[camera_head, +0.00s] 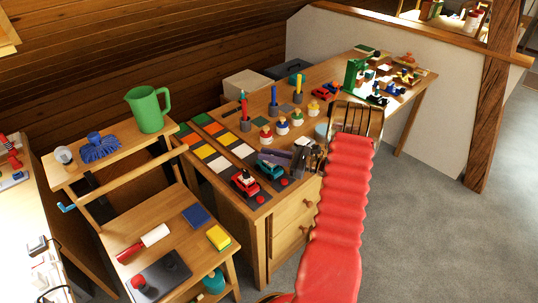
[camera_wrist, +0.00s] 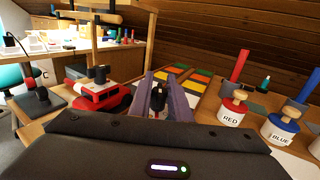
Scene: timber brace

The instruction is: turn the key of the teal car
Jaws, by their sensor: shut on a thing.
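The teal car (camera_head: 268,171) is on a dark pad at the near end of the workbench in the head view. My gripper (camera_head: 274,158), with purple fingers, is at the car's top, reaching in from the right. In the wrist view the fingers (camera_wrist: 158,88) are closed around a small dark piece (camera_wrist: 157,102), which looks like the teal car's key. Its turn angle is not clear. The gripper body hides the car's body in the wrist view.
A red car (camera_head: 245,183) stands close left of the teal car and also shows in the wrist view (camera_wrist: 100,92). Labelled stamps (camera_head: 282,125) stand behind, and coloured tiles (camera_head: 204,151) lie at the back left.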

